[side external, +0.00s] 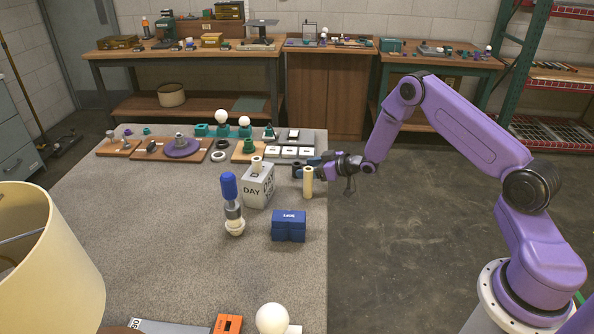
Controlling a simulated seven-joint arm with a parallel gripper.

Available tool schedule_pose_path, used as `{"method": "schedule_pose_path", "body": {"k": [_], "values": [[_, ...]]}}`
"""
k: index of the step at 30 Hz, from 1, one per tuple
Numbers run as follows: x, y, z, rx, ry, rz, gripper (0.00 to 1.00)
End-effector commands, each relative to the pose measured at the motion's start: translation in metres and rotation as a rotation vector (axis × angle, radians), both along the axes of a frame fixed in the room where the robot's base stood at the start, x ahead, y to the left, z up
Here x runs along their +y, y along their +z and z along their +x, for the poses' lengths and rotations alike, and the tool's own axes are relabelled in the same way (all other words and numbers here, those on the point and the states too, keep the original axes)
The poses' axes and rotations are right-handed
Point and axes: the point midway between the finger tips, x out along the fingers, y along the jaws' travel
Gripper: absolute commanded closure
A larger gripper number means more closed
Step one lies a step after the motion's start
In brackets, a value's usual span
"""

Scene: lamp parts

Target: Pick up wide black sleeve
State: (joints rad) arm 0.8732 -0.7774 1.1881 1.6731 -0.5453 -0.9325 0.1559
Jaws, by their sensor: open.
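A small dark cylinder (297,171), which looks like the wide black sleeve, stands near the right edge of the grey work surface, just left of a cream cylinder (307,187). A black ring (221,144) also lies farther back on the left, so I cannot be sure which is the sleeve. My gripper (316,162) reaches in from the right, just above and behind the cream cylinder, close to the dark cylinder. It is open; its fingers are small and partly merge with the dark parts, and I cannot tell whether they touch anything.
A grey block marked DAY (258,188) stands left of the dark cylinder. A blue-handled tool (231,203) stands upright left of it, and a blue box (289,226) lies in front. White trays (289,152) and teal lamp bases are behind. The left-middle surface (140,225) is clear.

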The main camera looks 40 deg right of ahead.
Motion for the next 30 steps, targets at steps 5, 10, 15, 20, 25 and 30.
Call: {"method": "schedule_pose_path", "body": {"k": [5, 10, 15, 20, 25, 30], "values": [[0.006, -0.012, 0.018, -0.001, 0.002, -0.001, 0.36], [0.01, -0.017, 0.029, 0.0, 0.0, 0.0, 0.36], [0.011, -0.018, 0.032, 0.0, 0.0, 0.0, 0.36], [0.011, -0.018, 0.032, 0.0, 0.0, 0.0, 0.39], [0.011, -0.017, 0.032, 0.0, 0.0, 0.0, 0.94], [0.011, -0.017, 0.031, 0.0, 0.0, 0.0, 0.95]]}}
